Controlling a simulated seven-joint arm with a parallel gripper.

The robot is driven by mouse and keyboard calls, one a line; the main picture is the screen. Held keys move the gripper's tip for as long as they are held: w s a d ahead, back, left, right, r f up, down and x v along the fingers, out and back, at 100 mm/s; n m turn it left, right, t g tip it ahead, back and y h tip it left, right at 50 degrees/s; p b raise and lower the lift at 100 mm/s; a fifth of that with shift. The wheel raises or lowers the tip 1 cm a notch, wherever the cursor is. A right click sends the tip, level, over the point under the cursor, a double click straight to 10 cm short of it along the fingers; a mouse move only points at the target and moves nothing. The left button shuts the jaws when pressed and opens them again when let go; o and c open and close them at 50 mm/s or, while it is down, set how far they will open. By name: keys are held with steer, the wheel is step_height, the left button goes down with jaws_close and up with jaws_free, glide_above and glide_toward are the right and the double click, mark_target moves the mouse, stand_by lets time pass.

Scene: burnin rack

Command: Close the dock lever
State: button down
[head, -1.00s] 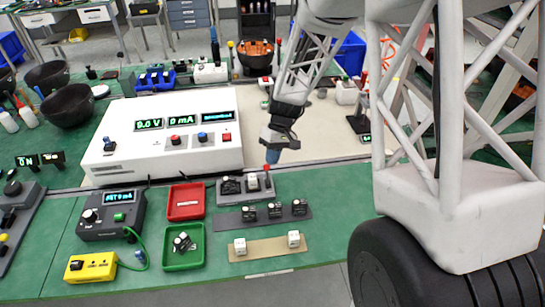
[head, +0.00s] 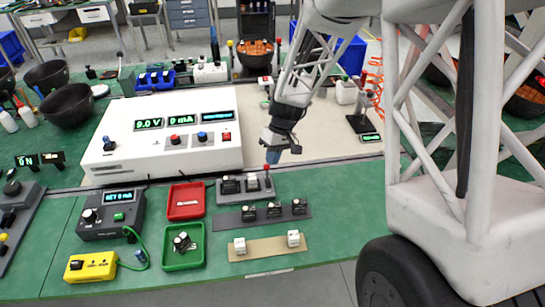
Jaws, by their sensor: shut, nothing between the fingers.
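The dock (head: 228,197) is a grey block on the front green bench, with small dark and white modules seated in it. Its lever (head: 267,178) stands roughly upright at the right end, with a red knob on top. My gripper (head: 272,157) is shut and empty, pointing down just above and behind the red knob. Its blue fingertips are close to the knob; I cannot tell whether they touch it.
A dark grey strip (head: 232,222) with several modules and a tan strip (head: 265,246) with two white blocks lie in front. A red tray (head: 186,214), a green tray (head: 183,261) and a white power supply (head: 105,165) are to the left. Green bench at right is clear.

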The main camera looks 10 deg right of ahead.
steer(key=shift+s+r, duration=0.1)
steer(key=shift+s, duration=0.05)
steer(key=s+t, duration=0.2)
steer(key=t, duration=0.1)
steer(key=s+t, duration=0.1)
steer(key=shift+s+r+n+t, duration=0.2)
steer(key=shift+r+n+t, duration=0.1)
steer(key=shift+r+t, duration=0.1)
steer(key=shift+r, duration=0.1)
stand_by(0.4)
steer(key=shift+r, duration=0.6)
steer(key=shift+r, duration=0.1)
